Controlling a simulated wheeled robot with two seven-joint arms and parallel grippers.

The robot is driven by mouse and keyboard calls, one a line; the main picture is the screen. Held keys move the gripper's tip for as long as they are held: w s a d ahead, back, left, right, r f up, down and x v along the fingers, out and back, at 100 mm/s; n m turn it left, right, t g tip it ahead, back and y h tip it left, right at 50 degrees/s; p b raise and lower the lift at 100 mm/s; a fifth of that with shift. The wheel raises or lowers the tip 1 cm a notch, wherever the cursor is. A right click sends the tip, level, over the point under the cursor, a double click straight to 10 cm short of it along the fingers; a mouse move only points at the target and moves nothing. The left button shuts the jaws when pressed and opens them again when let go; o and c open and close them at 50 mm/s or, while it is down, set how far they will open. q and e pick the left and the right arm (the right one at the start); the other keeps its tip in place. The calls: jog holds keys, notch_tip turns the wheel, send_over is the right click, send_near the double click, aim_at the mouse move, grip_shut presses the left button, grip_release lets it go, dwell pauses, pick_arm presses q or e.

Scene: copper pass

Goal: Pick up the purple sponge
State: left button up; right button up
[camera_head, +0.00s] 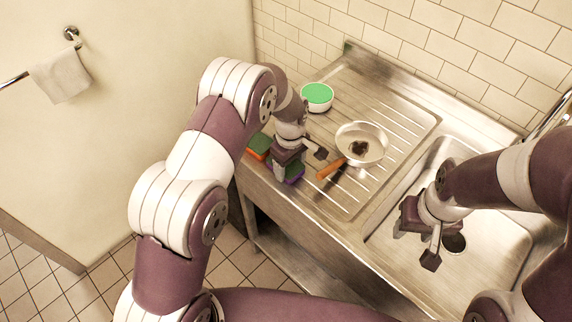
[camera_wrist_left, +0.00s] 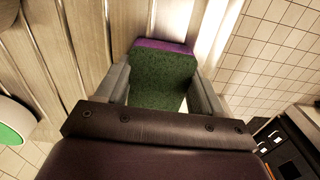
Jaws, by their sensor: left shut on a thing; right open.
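The purple sponge (camera_head: 294,174) with a green scouring face is at the left end of the steel drainboard, partly hidden by my left gripper (camera_head: 300,163). In the left wrist view, the sponge (camera_wrist_left: 163,75) shows its green face and a purple edge between the two fingers of my left gripper (camera_wrist_left: 160,88), which is shut on it. I cannot tell whether the sponge is clear of the drainboard. My right gripper (camera_head: 416,240) is open and empty over the sink basin, near the drain.
An orange and green sponge (camera_head: 259,146) lies just left of my left gripper. A white bowl with green inside (camera_head: 317,96) and a pan (camera_head: 362,144) with a wooden handle and dark food stand on the drainboard (camera_head: 395,103). The sink basin (camera_head: 490,235) is at the right.

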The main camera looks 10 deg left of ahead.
aim_at(290, 165)
pick_arm(q)
jog(key=shift+r, duration=0.35)
notch_tip(290, 165, up, 2)
jog(key=shift+w+r+b, duration=0.1)
jog(key=shift+r+b, duration=0.15)
jog(key=shift+b, duration=0.35)
jog(key=d+r+p, duration=0.1)
jog(key=d+r, duration=0.1)
jog(key=d, duration=0.1)
jog(key=d+r+p, duration=0.1)
jog(key=d+r, duration=0.2)
jog(key=d, duration=0.1)
jog(key=d+r+p, duration=0.1)
jog(key=d+r, duration=0.2)
jog(key=d, duration=0.1)
jog(key=shift+w, duration=0.4)
jog(key=shift+d, duration=0.2)
jog(key=shift+d+f, duration=0.15)
